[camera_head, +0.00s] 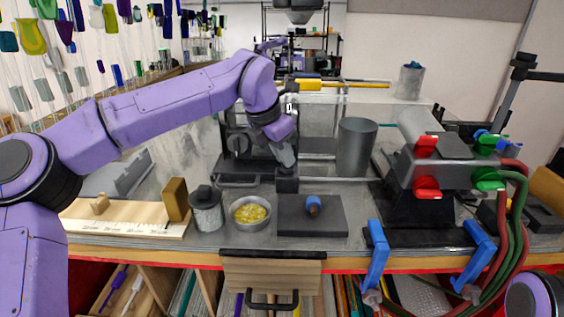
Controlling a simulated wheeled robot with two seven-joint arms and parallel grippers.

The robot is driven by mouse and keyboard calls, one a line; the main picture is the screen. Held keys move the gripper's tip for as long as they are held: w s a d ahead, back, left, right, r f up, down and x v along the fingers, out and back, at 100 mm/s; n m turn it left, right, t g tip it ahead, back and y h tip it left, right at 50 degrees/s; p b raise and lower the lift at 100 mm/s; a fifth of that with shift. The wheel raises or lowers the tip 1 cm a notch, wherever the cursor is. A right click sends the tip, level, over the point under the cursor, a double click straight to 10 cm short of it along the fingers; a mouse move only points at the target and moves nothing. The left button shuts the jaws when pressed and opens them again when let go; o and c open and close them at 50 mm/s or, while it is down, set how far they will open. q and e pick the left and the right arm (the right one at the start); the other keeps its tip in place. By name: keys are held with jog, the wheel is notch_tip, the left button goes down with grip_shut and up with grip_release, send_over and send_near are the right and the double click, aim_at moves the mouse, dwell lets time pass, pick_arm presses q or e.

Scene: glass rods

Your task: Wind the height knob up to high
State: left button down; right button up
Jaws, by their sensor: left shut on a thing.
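My left gripper (287,162) reaches down from the upper left at the dark stand (255,150) behind the work surface. It is shut on a small dark part at the front right of the stand, which looks like the height knob (287,181). The fingers hide the top of this part, and I cannot read any height setting. A round dark disc (238,144) sits on the stand left of the gripper. My right gripper is out of view; only a purple piece of my right arm shows at the lower right corner.
A bowl of yellow bits (250,222), a lidded jar (206,215) and a dark plate (293,221) stand in front. A grey cylinder (356,147) is close right of the gripper. The burner (440,165) with red and green knobs and hoses occupies the right.

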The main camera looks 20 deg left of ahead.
pick_arm(q)
jog(key=n, duration=0.1)
jog(key=n+y+b, duration=0.1)
jog(key=n, duration=0.1)
jog(key=n+b, duration=0.1)
jog(key=shift+s+d+f+n+t+y, duration=0.1)
jog(key=shift+d+f+n+t+y, duration=0.1)
jog(key=shift+d+n+t+y, duration=0.15)
jog(key=shift+r+n+y+b, duration=0.1)
jog(key=shift+n+y+b, duration=0.65)
jog(key=shift+n, duration=1.4)
jog(key=c, duration=1.2)
grip_release()
jog(key=shift+o, duration=0.2)
